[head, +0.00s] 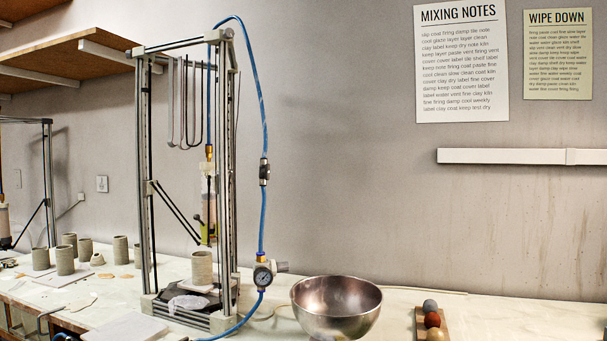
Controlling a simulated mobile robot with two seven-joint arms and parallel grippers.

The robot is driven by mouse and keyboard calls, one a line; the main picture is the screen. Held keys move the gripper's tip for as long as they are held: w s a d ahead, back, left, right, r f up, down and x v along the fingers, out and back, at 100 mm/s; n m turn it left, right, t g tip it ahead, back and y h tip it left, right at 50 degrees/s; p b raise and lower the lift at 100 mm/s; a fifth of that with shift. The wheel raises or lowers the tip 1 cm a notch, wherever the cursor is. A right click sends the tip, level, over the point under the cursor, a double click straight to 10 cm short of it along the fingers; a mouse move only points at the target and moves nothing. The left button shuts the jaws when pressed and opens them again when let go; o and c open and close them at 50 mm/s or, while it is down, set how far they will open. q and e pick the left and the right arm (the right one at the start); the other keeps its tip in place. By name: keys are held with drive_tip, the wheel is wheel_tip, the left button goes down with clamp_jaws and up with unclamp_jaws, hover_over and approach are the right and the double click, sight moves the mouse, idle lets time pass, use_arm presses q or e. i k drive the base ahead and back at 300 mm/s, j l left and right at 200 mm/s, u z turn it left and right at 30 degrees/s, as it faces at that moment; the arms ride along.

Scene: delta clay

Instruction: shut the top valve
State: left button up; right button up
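A small dark inline valve (264,172) sits on the blue air hose (262,222), to the right of the clay printer's frame. Its body stands upright in line with the hose. I cannot tell from this size how its handle is turned. Lower on the same hose is a regulator with a round gauge (263,275) and a grey knob on its right. Neither of my grippers shows in the head view.
The tall printer frame (145,170) stands just left of the hose, with a clay cylinder (202,267) inside.

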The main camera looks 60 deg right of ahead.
sight(267, 172)
drive_tip(key=z, duration=1.75)
drive_tip(key=i+j+u, duration=0.1)
drive_tip(key=j, duration=0.4)
